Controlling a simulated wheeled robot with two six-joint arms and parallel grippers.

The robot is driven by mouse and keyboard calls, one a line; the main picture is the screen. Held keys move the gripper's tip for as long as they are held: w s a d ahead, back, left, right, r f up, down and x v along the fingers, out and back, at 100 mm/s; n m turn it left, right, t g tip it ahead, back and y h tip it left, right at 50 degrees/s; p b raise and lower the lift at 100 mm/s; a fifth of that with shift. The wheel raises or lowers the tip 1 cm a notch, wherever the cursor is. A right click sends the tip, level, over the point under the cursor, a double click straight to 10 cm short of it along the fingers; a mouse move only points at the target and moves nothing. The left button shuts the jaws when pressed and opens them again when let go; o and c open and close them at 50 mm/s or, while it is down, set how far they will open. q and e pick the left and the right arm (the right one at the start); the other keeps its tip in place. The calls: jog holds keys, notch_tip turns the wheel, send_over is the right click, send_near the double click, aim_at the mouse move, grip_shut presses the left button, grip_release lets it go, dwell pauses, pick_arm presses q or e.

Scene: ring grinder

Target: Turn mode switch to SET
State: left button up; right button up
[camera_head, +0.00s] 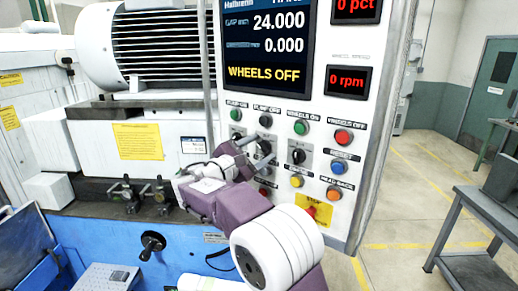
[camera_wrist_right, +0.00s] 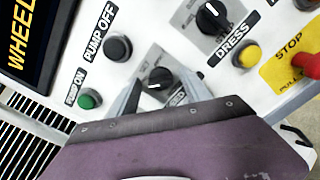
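A black rotary knob (camera_head: 264,147) sits on the white control panel, in the row below the screen. In the right wrist view the knob (camera_wrist_right: 158,78) has a white pointer mark and a grey plate with lettering too small to read. My right gripper (camera_wrist_right: 161,92) is open, with one finger on each side of this knob; I cannot tell whether either finger touches it. In the head view the right gripper (camera_head: 257,148) reaches the panel from below and hides part of the plate. A second black knob (camera_head: 298,156) sits to the right. My left gripper is not in view.
Buttons crowd around: a black pump-off button (camera_wrist_right: 117,48), a green pump-on button (camera_wrist_right: 89,100), a yellow dress button (camera_wrist_right: 245,55) and a red stop button (camera_head: 311,211) on a yellow plate. The screen (camera_head: 266,45) reads WHEELS OFF.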

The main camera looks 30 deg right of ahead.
grip_shut()
jog(key=shift+f+m+b, duration=0.2)
jog(key=shift+m+b, duration=0.3)
jog(key=shift+b, duration=0.4)
jog(key=m+b, duration=0.2)
jog(key=b, duration=0.1)
jog(key=m+b, duration=0.2)
jog(key=b, duration=0.1)
jog(key=shift+f+m, duration=0.2)
jog(key=shift+m, duration=0.2)
jog(key=shift+r+m+b, duration=0.1)
jog(key=shift+m+b, duration=1.6)
jog(key=shift+m, duration=0.3)
jog(key=shift+s, duration=0.1)
jog(key=shift+o, duration=0.6)
grip_release()
jog(key=shift+r, duration=0.1)
